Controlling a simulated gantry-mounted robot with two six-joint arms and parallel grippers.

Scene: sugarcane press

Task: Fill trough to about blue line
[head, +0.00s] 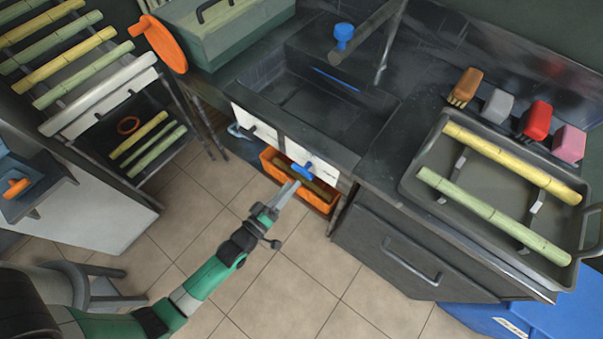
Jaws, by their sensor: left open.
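The trough (300,110) is a dark sink-like basin in the counter, at the upper middle of the head view. A short blue line (336,79) runs along its far inner wall. No water can be made out in it. A tap pipe (365,32) with a blue knob (344,32) reaches over its far edge. Below its front are white panels with a blue lever handle (301,170). My left gripper (289,190) is open and empty, just in front of and below the blue lever, seemingly apart from it. My right gripper is not in view.
An orange crate (322,207) sits under the basin, close to my left gripper. A grey tray (412,177) with two cane pieces lies on the right counter, near several coloured brushes. A cane rack (70,115) stands at left. The tiled floor is open.

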